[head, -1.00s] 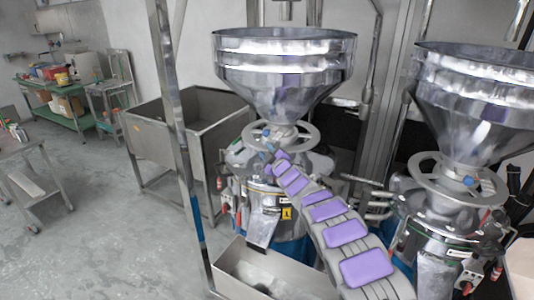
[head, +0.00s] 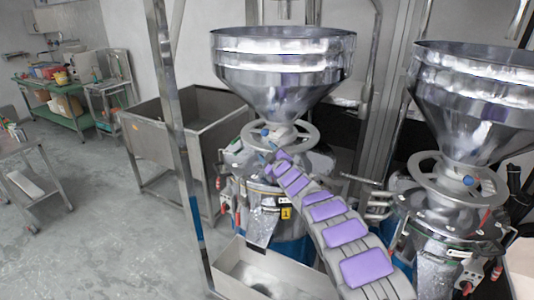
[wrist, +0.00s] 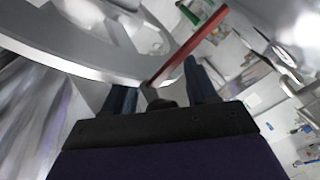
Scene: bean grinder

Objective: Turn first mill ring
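The first mill's ring (head: 308,137) is a grey spoked wheel under the large steel hopper (head: 282,62) in the middle of the head view. A blue knob (head: 265,133) shows at its hub. My purple-padded arm reaches up to the ring's near left side, and my gripper end (head: 268,154) is small and partly hidden there. In the wrist view the ring's rim (wrist: 105,73) curves across the upper left. My gripper (wrist: 160,85) has two dark fingers spread apart, with the rim's edge close to their tips. I cannot tell whether they touch it.
A second mill with its own ring (head: 458,185) and hopper (head: 478,95) stands at right. A steel post (head: 176,130) and a bin (head: 185,125) are left of the first mill. A red bar (wrist: 188,45) lies beyond the fingers.

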